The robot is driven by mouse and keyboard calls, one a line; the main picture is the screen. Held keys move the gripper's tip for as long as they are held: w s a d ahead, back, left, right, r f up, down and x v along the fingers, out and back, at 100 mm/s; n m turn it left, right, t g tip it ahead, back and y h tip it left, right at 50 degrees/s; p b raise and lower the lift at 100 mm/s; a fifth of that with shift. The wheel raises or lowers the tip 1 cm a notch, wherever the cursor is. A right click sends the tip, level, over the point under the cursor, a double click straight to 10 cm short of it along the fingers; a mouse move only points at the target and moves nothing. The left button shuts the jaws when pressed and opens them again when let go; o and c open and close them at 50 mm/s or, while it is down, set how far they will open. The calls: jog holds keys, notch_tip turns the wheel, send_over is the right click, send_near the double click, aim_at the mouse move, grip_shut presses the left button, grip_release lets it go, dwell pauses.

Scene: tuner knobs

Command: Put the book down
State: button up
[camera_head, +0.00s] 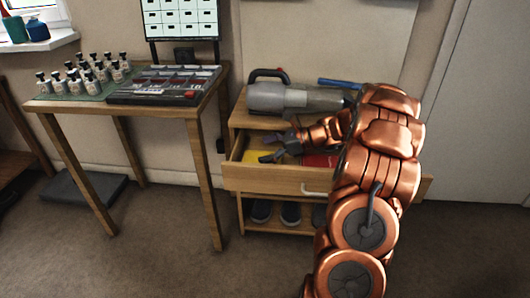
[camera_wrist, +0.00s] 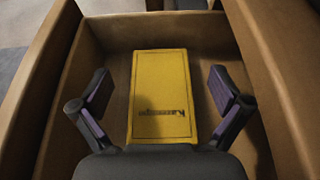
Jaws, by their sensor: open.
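A yellow book (camera_wrist: 160,92) lies flat on the floor of an open drawer, with dark lettering near its lower end in the wrist view. A strip of it also shows in the head view (camera_head: 256,157). The drawer (camera_head: 262,179) is pulled out of a wooden cabinet. My gripper (camera_wrist: 160,90) is open, its two fingers spread on either side of the book and apart from it. In the head view my gripper (camera_head: 272,150) reaches over the drawer from the right, and my arm hides part of the drawer.
A red item (camera_head: 320,160) lies in the drawer's right part. A grey vacuum-like device (camera_head: 295,98) stands on the cabinet top (camera_head: 243,119). Shoes (camera_head: 290,213) sit on the shelf below. A wooden table (camera_head: 203,108) with several small bottles (camera_head: 84,72) and a panel stands left.

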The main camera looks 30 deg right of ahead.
jog(key=s+d+p, duration=0.1)
jog(key=s+d, duration=0.2)
jog(key=s+d+p, duration=0.2)
jog(key=s+d, duration=0.1)
jog(key=d, duration=0.1)
jog(key=s+d+r+p, duration=0.1)
jog(key=s+d, duration=0.2)
jog(key=shift+s+d+p, duration=0.15)
jog(key=shift+d+p, duration=0.2)
jog(key=shift+p, duration=0.05)
jog(key=shift+f, duration=0.1)
jog(key=s+a+r+n+g+h+p, duration=0.1)
jog(key=s+a+r+n+g+p, duration=0.25)
jog(key=a+r, duration=0.55)
jog(key=a+r+n+g+p, duration=0.3)
jog(key=a+r+n+p, duration=0.3)
jog(key=a, duration=0.5)
jog(key=s+a+r+n+g+h+p, duration=0.1)
jog(key=s+a+r+n+g+p, duration=0.2)
jog(key=a+r+p, duration=0.5)
jog(key=s+a+r+n+g+h+p, duration=0.2)
jog(key=s+a+r+n+h+p, duration=0.1)
jog(key=s+a+r+n+p, duration=0.45)
jog(key=s+d+r+n+h+p, duration=0.1)
jog(key=s+r+n+h+p, duration=0.4)
jog(key=s, duration=0.9)
notch_tip(320, 180, up, 5)
jog(key=n+t+p, duration=0.1)
jog(key=p, duration=0.2)
